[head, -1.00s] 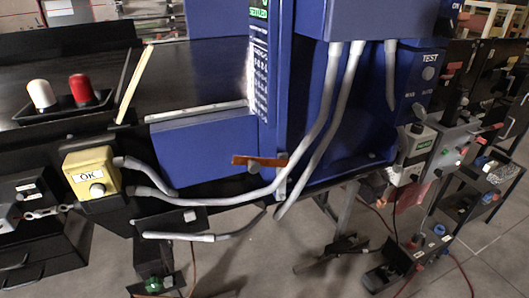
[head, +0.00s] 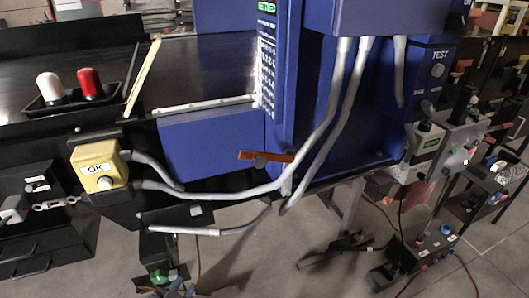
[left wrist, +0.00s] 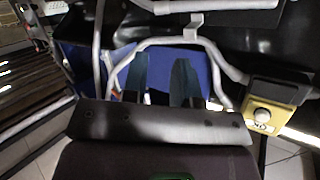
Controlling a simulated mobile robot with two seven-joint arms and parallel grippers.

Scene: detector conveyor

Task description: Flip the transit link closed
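An orange bar (head: 280,157) on a grey pivot knob sits across the lower end of the blue upright post (head: 280,80). It lies nearly level, its left end past the post's edge. It looks like the transit link, but I cannot tell for certain. A small metal link (head: 55,203) lies on the black unit at the left. In the left wrist view my left gripper (left wrist: 160,72) has its two dark fingers apart with nothing seen between them. Blue panel and grey hoses lie beyond them.
A yellow OK button box (head: 97,165) with grey hoses stands left of the post; it also shows in the left wrist view (left wrist: 262,118). Hoses (head: 325,125) hang over the blue recess. A TEST panel (head: 438,70) is at the right. Floor shows below.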

